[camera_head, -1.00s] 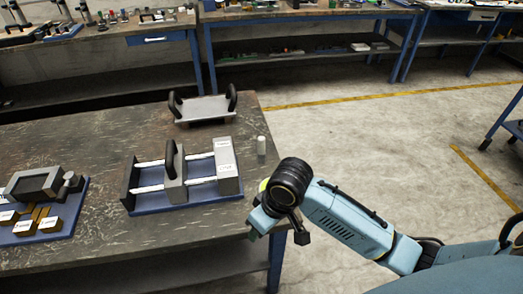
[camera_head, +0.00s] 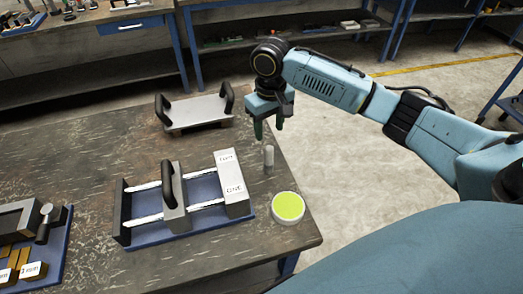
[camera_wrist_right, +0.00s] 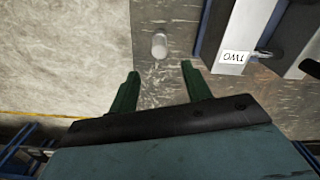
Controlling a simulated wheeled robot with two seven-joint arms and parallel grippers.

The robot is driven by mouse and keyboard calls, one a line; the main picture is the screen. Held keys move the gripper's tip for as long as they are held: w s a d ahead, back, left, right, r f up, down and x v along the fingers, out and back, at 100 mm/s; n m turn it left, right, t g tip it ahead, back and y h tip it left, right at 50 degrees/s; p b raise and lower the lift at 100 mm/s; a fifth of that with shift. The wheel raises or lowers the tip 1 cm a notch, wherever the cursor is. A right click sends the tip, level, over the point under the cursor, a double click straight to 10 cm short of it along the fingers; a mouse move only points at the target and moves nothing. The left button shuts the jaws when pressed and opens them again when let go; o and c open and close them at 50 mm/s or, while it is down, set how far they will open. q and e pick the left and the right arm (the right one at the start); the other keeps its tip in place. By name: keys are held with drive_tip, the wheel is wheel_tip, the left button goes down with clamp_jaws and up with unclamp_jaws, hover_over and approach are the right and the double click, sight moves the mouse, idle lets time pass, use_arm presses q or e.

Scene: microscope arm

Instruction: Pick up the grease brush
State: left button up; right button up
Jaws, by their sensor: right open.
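A small pale upright cylinder (camera_head: 268,157), which I take for the grease brush, stands near the right edge of the table. No bristles can be made out. In the right wrist view the cylinder (camera_wrist_right: 159,46) lies ahead of the fingertips, roughly centred between them. My right gripper (camera_head: 269,130) is open and empty, pointing down above the cylinder and apart from it. Its two green fingers also show in the right wrist view (camera_wrist_right: 160,72). My left gripper is not in view.
A round tub with a yellow-green top (camera_head: 288,207) stands near the table's right edge. A blue-based fixture with rails and grey blocks (camera_head: 236,185) is left of the cylinder. A grey tray with black handles (camera_head: 197,112) sits behind. Open floor lies right of the table (camera_head: 120,92).

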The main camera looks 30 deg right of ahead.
sight(270, 148)
drive_tip(key=f, duration=0.6)
drive_tip(key=shift+s+f+b, duration=0.15)
drive_tip(key=shift+s+b, duration=0.25)
drive_tip(key=shift+f, duration=0.3)
drive_tip(key=shift+w+f, duration=0.1)
drive_tip(key=shift+f, duration=0.15)
wheel_tip(270, 148, down, 4)
drive_tip(key=shift+w+f+b, duration=0.1)
drive_tip(key=shift+f+b, duration=0.1)
drive_tip(key=shift+b, duration=0.15)
drive_tip(key=shift+f, duration=0.35)
drive_tip(key=shift+c, duration=0.2)
clamp_jaws()
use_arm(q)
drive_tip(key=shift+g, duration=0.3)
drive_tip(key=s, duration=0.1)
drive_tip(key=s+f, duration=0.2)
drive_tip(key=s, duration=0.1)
